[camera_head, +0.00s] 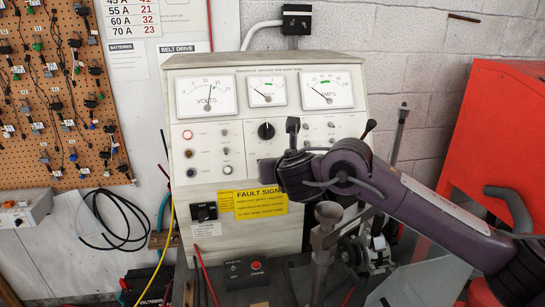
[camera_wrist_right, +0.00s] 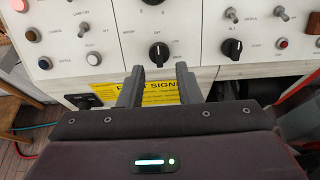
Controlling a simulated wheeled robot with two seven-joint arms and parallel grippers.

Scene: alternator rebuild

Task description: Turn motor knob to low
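In the right wrist view a black round knob (camera_wrist_right: 159,54) with a pale pointer mark sits on the cream test panel, with small lettering beside it that looks like "MOTOR". My right gripper (camera_wrist_right: 158,80) is open and empty. Its two grey fingers point at the panel, one on each side below the knob, and seem apart from it. In the head view my right gripper (camera_head: 291,140) is in front of the panel (camera_head: 240,165) and hides part of its lower controls. My left gripper is not in view.
Another black knob (camera_wrist_right: 232,47) and several toggle switches flank the fingers. A large black knob (camera_head: 266,130) is higher on the panel. A yellow fault sign (camera_head: 260,203) is below. A metal stand (camera_head: 325,240) rises under my right arm; a red cabinet (camera_head: 495,125) is at the right.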

